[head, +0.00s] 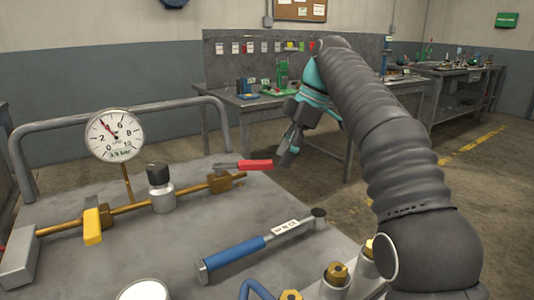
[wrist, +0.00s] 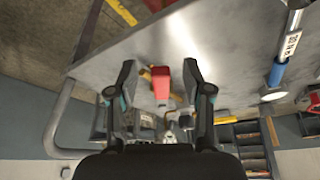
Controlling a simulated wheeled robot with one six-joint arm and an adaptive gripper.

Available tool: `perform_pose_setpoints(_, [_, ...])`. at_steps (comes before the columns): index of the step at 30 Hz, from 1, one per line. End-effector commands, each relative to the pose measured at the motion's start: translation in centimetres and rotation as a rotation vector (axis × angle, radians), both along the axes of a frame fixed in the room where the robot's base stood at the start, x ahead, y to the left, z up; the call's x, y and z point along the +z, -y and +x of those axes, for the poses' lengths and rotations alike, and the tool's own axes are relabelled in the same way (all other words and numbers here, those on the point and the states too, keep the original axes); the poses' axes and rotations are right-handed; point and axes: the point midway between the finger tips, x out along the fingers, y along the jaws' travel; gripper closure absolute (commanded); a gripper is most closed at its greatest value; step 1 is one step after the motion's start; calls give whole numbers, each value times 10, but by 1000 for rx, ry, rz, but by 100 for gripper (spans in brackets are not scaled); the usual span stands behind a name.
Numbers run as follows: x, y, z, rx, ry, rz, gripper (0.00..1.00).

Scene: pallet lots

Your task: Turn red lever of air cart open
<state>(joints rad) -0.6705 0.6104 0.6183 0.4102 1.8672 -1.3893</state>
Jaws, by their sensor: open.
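The red lever (head: 256,164) is on a brass valve (head: 220,183) at the right end of the pipe on the grey air cart (head: 190,225). It points right, toward my gripper. My gripper (head: 288,155) is open and empty, just right of the lever's tip in the head view. In the wrist view the red lever (wrist: 161,80) shows between the two spread fingers of my gripper (wrist: 160,68). I cannot tell whether any finger touches it. A round gauge (head: 114,135) stands on the pipe, its needle toward the upper left.
A yellow lever (head: 92,227) and a black-knobbed regulator (head: 160,186) are on the same pipe. A blue-handled tool (head: 238,257) lies on the cart top. A grey rail (head: 110,115) edges the cart. Workbenches stand behind; the floor on the right is open.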

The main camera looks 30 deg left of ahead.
Motion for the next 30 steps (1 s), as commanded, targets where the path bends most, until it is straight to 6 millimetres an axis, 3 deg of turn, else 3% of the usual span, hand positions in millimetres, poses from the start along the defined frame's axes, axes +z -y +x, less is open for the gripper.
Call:
perform_pose_setpoints(9, [0, 43, 31, -2, -1, 0, 50])
perform_pose_setpoints(23, [0, 52, 37, 1, 0, 0, 50])
perform_pose_setpoints(26, [1, 50, 34, 6, 2, 2, 75])
perform_pose_setpoints(29, [21, 48, 20, 22, 30, 20, 100])
perform_pose_setpoints(30, [32, 48, 11, 29, 45, 30, 100])
